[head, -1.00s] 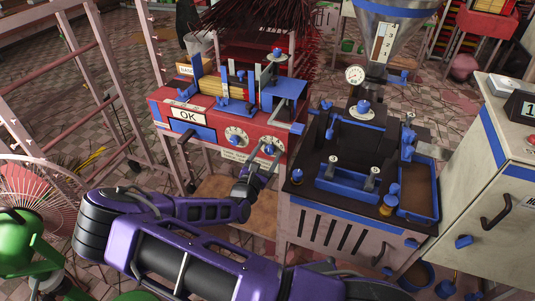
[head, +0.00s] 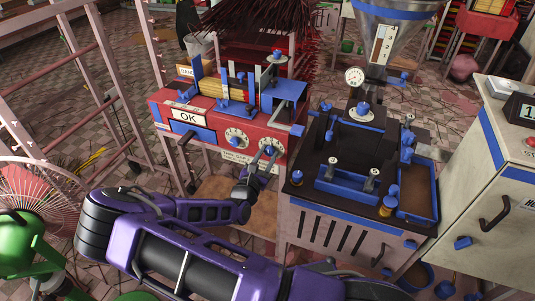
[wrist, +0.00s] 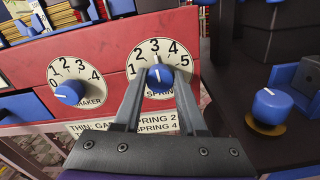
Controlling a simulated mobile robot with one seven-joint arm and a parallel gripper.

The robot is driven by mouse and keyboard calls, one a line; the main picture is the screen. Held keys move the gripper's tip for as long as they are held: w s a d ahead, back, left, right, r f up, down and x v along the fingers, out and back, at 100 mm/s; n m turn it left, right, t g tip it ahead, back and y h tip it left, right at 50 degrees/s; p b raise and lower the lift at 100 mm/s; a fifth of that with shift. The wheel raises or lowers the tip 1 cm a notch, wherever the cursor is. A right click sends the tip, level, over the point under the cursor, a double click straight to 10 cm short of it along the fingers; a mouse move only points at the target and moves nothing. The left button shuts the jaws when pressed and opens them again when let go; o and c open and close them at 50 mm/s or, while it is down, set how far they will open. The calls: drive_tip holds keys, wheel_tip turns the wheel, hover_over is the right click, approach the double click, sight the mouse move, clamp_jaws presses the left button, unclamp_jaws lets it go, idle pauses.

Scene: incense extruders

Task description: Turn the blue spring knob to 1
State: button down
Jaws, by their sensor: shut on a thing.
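The blue spring knob (wrist: 160,77) sits on a round white dial (wrist: 179,82) on the front of the red machine. Its white mark points roughly up, near the 3. In the head view the knob (head: 269,151) is the right one of two. My gripper (wrist: 161,82) is shut on the spring knob, one finger on each side. It also shows in the head view (head: 263,161), reaching up to the dial from below. The fingers hide the lower sides of the dial. The numbers 2 to 5 are readable along its top.
The shaker knob (wrist: 69,92), also blue, is just left of my gripper. Another blue knob (wrist: 272,106) stands on the dark machine to the right. A label plate (wrist: 92,138) with spring settings is below the dials, partly covered by my gripper.

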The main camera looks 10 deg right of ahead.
drive_tip(key=n+p, duration=0.1)
drive_tip(key=n, duration=0.1)
drive_tip(key=n+p, duration=0.1)
drive_tip(key=p, duration=0.1)
drive_tip(key=shift+r+n, duration=0.2)
drive_tip(key=shift+n, duration=0.2)
drive_tip(key=n+p, duration=0.1)
drive_tip(key=n, duration=0.1)
drive_tip(key=shift+f+n, duration=0.1)
drive_tip(key=shift+n, duration=0.3)
drive_tip(key=n+p, duration=0.1)
drive_tip(key=n, duration=0.2)
drive_tip(key=shift+f+n, duration=0.1)
drive_tip(key=shift+n, duration=0.2)
drive_tip(key=shift+n+p, duration=0.5)
drive_tip(key=shift+n, duration=1.1)
drive_tip(key=shift+c, duration=2.4)
unclamp_jaws()
drive_tip(key=shift+a, duration=0.1)
